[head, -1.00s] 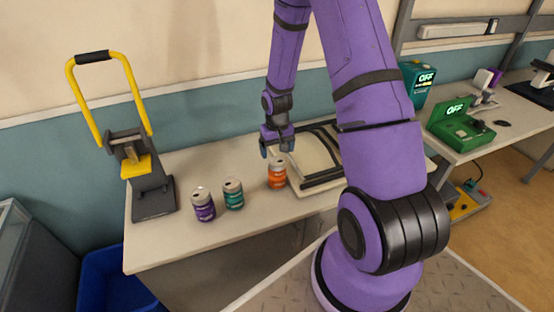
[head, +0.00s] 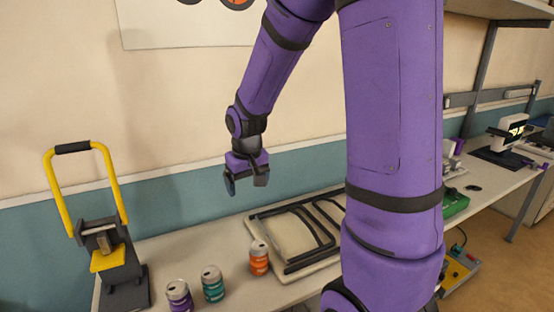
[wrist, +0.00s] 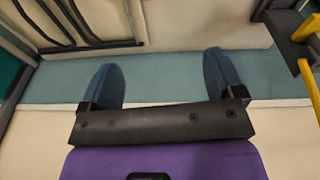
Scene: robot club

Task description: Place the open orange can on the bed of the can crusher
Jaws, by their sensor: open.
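The orange can (head: 259,258) stands upright on the bench, right of the teal can and beside the pale board with dark bars. The can crusher (head: 124,285) stands at the left end of the bench, with a yellow handle raised and a yellow block on its front. My gripper (head: 245,184) is open and empty, above and a little left of the orange can, well clear of the bench. In the wrist view its two blue fingertips (wrist: 166,75) are apart with nothing between them. No can shows in the wrist view.
A teal can (head: 212,284) and a purple can (head: 179,296) stand between the crusher and the orange can. The board with dark bars (head: 290,236) lies behind and right of the orange can. A second bench with devices stands at the right.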

